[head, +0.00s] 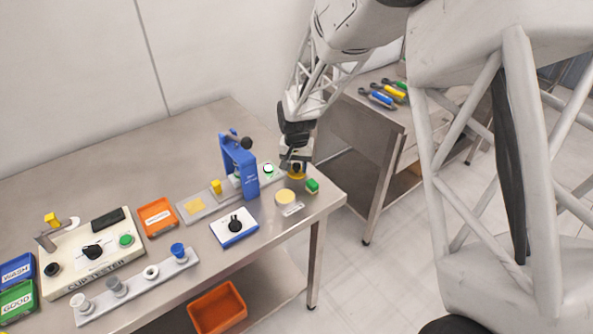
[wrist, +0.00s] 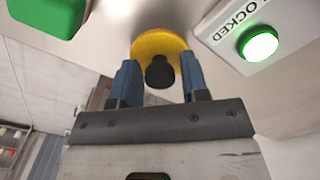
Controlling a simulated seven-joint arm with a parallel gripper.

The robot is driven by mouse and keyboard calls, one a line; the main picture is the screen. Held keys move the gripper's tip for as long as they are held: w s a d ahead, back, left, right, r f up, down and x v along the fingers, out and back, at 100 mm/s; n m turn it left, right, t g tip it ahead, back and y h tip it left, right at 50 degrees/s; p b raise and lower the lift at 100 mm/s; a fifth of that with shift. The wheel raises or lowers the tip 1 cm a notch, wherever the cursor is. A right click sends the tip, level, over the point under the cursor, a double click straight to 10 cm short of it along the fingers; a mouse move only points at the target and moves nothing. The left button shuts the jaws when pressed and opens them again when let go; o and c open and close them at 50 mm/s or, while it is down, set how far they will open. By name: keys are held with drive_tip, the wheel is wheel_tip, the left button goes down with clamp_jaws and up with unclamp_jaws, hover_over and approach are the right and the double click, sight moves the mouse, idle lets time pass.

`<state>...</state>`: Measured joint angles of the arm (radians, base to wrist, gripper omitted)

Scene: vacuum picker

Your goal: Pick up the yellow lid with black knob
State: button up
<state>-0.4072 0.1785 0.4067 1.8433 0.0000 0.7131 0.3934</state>
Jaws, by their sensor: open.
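The yellow lid (wrist: 158,42) with its black knob (wrist: 159,72) lies on the steel table in the wrist view. In the head view a yellow edge of the lid (head: 297,177) shows just under my gripper (head: 295,165), near the table's right end. In the wrist view my gripper (wrist: 160,80) is open. Its two blue fingers stand on either side of the black knob, with a gap to it on each side. I cannot tell how far the fingertips are above the lid. In the head view the knob is hidden by my gripper.
A green block (head: 312,186) is right of the lid, and a panel with a lit green button (head: 268,170) is left of it. A blue press (head: 240,165), a pale yellow disc (head: 285,197) and a small clear piece (head: 292,210) are near. The table's right edge is close.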

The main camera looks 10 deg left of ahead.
sight(297, 166)
drive_tip(key=shift+c, duration=0.3)
drive_tip(key=c, duration=0.6)
drive_tip(key=shift+r, duration=0.15)
drive_tip(key=shift+r, duration=0.85)
drive_tip(key=shift+s+d+r, duration=0.1)
drive_tip(key=shift+s+r, duration=0.15)
drive_tip(key=shift+r, duration=0.6)
drive_tip(key=s+d, duration=0.2)
drive_tip(key=s, duration=0.2)
drive_tip(key=s+d+r, duration=0.1)
drive_tip(key=s+d, duration=0.1)
drive_tip(key=s, duration=0.3)
drive_tip(key=s+d, duration=0.2)
drive_tip(key=s, duration=0.3)
drive_tip(key=shift+s+r, duration=0.15)
drive_tip(key=shift+a, duration=0.1)
